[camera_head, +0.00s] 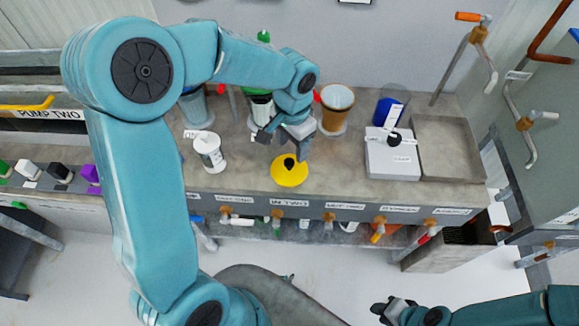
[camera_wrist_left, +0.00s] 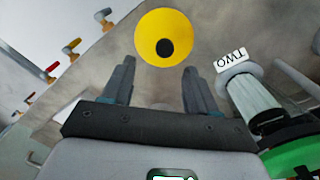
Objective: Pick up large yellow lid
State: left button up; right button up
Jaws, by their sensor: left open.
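The large yellow lid (camera_head: 290,174) is a round disc with a black knob, lying on the grey bench near its front edge in the head view. It also shows at the top middle of the left wrist view (camera_wrist_left: 163,28), with a gap between it and the fingertips. My left gripper (camera_head: 283,147) is open and empty, just behind the lid in the head view; its two fingers show in the left wrist view (camera_wrist_left: 160,75). My right gripper (camera_head: 392,308) is at the lower right of the head view, far from the bench top; its jaws are too small to judge.
A white container (camera_head: 208,153) stands left of the lid. A white scale-like box (camera_head: 392,160) and a grey tray (camera_head: 448,150) are to the right. Valves line the bench front. Bench right of the lid is clear.

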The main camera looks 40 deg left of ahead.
aim_at(289, 161)
pick_arm(q)
jog(key=shift+a+f, duration=0.1)
jog(key=shift+f, duration=0.7)
jog(key=f, duration=0.3)
jog(key=shift+s+a+f, duration=0.25)
jog(key=shift+a+f, duration=0.05)
jog(key=shift+f, duration=0.05)
jog(key=shift+w+f, duration=0.2)
jog(key=shift+f, duration=0.2)
jog(key=shift+s, duration=0.15)
jog(key=c, duration=0.7)
grip_shut()
